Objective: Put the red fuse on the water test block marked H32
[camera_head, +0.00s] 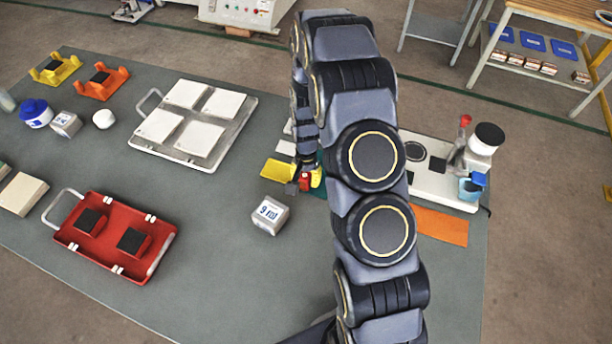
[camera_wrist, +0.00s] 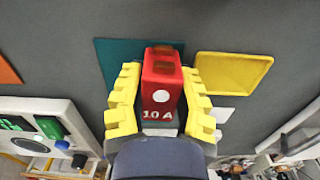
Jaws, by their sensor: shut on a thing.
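My gripper (camera_wrist: 160,98) is shut on the red fuse (camera_wrist: 161,80), with its yellow toothed fingers on either side. The fuse is marked 10 A and has a white dot. In the head view the fuse (camera_head: 305,182) shows as a small red patch beside my arm, near the yellow tray. A small white and grey block (camera_head: 269,215) with dark printing stands on the table, in front and to the left of my gripper. A similar block (camera_head: 66,123) stands at the far left. I cannot read H32 on either.
A teal mat (camera_wrist: 115,65) lies below the fuse, with a yellow tray (camera_wrist: 232,72) beside it. A red tray (camera_head: 105,262) and a white tray with tiles (camera_head: 140,140) are to the left. A white instrument (camera_head: 440,190) and orange mat (camera_head: 440,226) are to the right. The front middle table is clear.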

